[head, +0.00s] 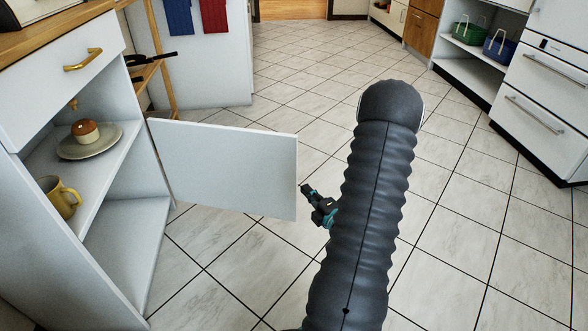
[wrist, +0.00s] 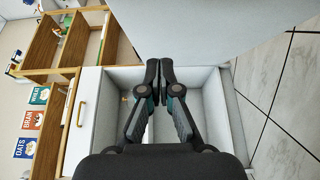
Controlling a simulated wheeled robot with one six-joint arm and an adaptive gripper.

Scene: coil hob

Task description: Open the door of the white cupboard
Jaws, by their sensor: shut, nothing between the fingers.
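The white cupboard (head: 20,230) stands at the left in the head view. Its door (head: 225,168) stands wide open, swung out toward the right, and the inside shows. My gripper (head: 305,188) is by the free edge of the door, its fingers shut and empty. In the wrist view my gripper (wrist: 159,62) has its fingertips together, with the door (wrist: 215,25) just beyond and above them. The open cupboard inside (wrist: 205,100) shows behind the fingers. I cannot tell whether the fingertips touch the door.
On the cupboard's shelf are a plate (head: 90,147) with a small brown-and-white pot (head: 86,132) and a yellow mug (head: 58,197). A closed drawer (head: 60,85) with a brass handle is above. Tiled floor (head: 470,240) is clear at the right.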

